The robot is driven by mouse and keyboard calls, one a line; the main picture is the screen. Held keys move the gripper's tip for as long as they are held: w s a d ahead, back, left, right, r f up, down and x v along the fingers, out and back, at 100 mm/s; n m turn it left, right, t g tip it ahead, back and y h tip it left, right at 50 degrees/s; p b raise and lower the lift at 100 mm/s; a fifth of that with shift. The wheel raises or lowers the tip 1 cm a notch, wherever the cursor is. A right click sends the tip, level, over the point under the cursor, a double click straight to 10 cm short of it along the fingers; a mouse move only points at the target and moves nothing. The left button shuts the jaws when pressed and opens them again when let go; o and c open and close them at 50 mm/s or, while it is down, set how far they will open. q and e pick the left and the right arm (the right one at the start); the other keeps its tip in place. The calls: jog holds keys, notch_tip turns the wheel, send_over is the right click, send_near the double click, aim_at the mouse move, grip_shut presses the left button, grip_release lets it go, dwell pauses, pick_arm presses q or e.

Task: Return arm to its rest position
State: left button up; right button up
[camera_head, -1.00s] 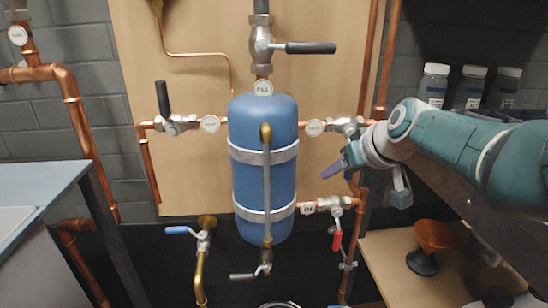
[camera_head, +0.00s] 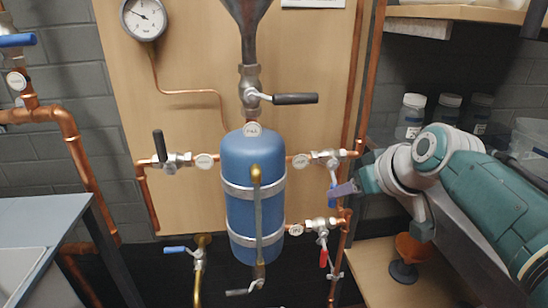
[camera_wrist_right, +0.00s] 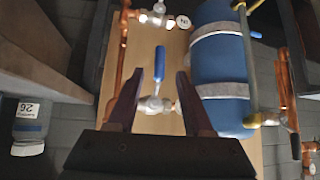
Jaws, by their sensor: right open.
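My right arm (camera_head: 470,185) comes in from the right in the head view, teal and white. Its gripper (camera_head: 345,188) points left, beside the pipes right of the blue tank (camera_head: 252,200). In the right wrist view the two dark fingers (camera_wrist_right: 158,78) are spread apart with nothing held. A valve with a blue handle (camera_wrist_right: 160,62) shows beyond and between them. That blue handle is partly hidden behind the gripper in the head view (camera_head: 332,197). My left gripper is not in view.
Copper pipes (camera_head: 352,100) run up the wooden panel close to my right gripper. A red-handled valve (camera_head: 323,255) is below it. White-capped bottles (camera_head: 411,117) stand behind my arm, under a shelf (camera_head: 460,12). A dark orange funnel (camera_head: 409,255) stands on the lower wooden surface.

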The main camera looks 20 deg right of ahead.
dwell(0.4)
jog(key=s+a+r+n+g+p, duration=0.15)
jog(key=s+a+r+p, duration=0.25)
jog(key=s+r+p, duration=0.45)
jog(key=s+a+r+g+p, duration=0.2)
jog(key=s+a+r+p, duration=0.25)
jog(key=s, duration=0.65)
jog(key=s+a+r+n+g+p, duration=0.1)
jog(key=s+a+r+g+p, duration=0.15)
jog(key=s+r+p, duration=0.55)
jog(key=w+r+p+v, duration=0.1)
jog(key=w+p+v, duration=0.2)
jog(key=p+v, duration=1.4)
jog(key=w+r+p+v, duration=0.1)
jog(key=w+p+v, duration=0.3)
jog(key=p+v, duration=1.3)
jog(key=shift+r+t+p, duration=0.3)
jog(key=shift+r, duration=0.5)
jog(key=shift+d, duration=0.1)
